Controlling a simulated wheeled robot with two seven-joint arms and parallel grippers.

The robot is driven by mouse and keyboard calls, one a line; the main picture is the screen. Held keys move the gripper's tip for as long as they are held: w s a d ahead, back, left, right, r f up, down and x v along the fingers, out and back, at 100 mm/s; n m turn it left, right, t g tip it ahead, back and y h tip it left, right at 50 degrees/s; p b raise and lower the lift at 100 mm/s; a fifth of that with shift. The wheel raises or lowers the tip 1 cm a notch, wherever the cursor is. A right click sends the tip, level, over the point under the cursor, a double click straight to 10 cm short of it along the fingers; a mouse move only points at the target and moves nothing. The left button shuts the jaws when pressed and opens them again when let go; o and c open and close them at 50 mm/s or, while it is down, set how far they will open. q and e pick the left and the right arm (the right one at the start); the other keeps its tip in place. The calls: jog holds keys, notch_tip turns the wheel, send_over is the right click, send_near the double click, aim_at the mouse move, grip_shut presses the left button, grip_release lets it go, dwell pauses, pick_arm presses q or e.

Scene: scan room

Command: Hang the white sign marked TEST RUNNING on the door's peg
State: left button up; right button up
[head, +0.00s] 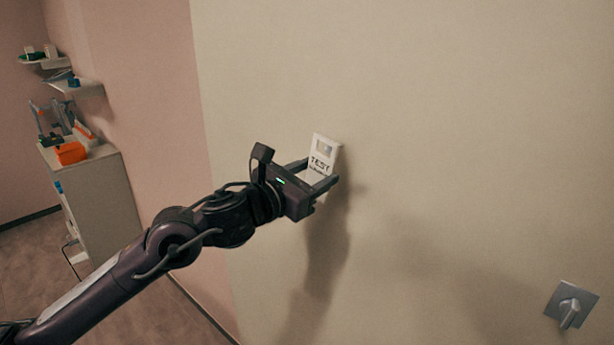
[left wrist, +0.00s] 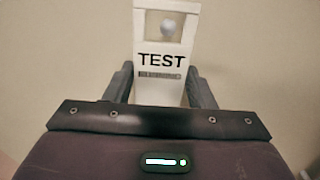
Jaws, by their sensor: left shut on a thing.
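The white sign (head: 323,153) is held upright, slightly tilted in the head view, close in front of the pale door (head: 440,120). Its upper part has a square opening, and the word TEST shows below it; the line under that is too small to read. My left gripper (head: 322,179) is shut on the sign's lower part, one finger at each side. In the left wrist view the sign (left wrist: 160,90) stands between the fingers, and a round light peg end (left wrist: 168,27) shows within the opening. I cannot tell whether the peg passes through it. My right gripper is out of view.
A metal door handle (head: 569,308) sits at the lower right. At the left, a cabinet (head: 95,200) holds an orange item (head: 70,153), with small shelves (head: 80,88) above. The door face around the sign is clear.

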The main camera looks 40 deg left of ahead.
pick_arm(q)
jog(key=shift+w+d, duration=0.1)
jog(key=shift+w, duration=0.7)
jog(key=shift+w+f+b, duration=0.2)
jog(key=shift+f+b, duration=0.1)
jog(key=shift+b, duration=0.05)
jog(key=shift+w+f+b, duration=0.2)
jog(key=shift+w+b, duration=0.2)
jog(key=shift+b, duration=0.2)
jog(key=o, duration=1)
jog(key=shift+s, duration=0.1)
